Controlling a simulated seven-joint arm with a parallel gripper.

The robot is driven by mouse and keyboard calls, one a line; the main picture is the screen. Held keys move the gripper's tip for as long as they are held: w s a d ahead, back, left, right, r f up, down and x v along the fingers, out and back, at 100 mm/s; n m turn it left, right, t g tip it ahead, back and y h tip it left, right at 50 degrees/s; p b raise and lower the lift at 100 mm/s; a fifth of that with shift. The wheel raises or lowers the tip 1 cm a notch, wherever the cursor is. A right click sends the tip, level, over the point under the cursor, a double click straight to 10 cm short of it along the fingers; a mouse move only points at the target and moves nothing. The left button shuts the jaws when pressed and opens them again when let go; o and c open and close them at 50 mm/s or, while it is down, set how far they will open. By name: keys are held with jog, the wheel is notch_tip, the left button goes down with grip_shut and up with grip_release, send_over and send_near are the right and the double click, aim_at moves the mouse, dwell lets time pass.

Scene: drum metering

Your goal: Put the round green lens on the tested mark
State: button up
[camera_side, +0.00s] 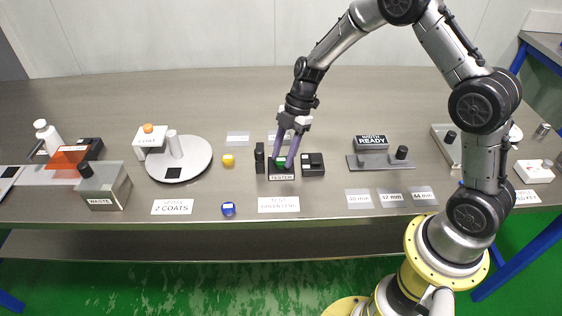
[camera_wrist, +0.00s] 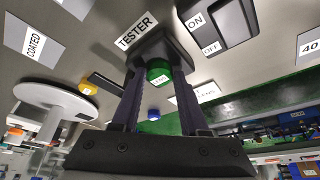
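The round green lens (camera_wrist: 158,74) sits at the tester (camera_wrist: 177,45), low between my two fingers in the wrist view. In the side view the green lens (camera_side: 281,163) shows as a small patch at the tester (camera_side: 282,177). My gripper (camera_side: 284,161) points down over it, fingers spread on either side; the wrist view shows small gaps beside the lens, so my gripper (camera_wrist: 158,78) looks open around it. A pale mark (camera_side: 272,136) behind the tester is partly hidden by my gripper; its text is unreadable, so I cannot confirm that it is the tested mark.
A dark block (camera_side: 259,157) stands left of the tester and an ON/OFF switch box (camera_side: 313,164) right of it. A yellow lens (camera_side: 228,160) and a blue lens (camera_side: 228,209) lie to the left. A white round platform (camera_side: 197,163) stands farther left. The back of the table is clear.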

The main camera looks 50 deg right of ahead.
grip_shut()
jog(key=shift+r, duration=0.1)
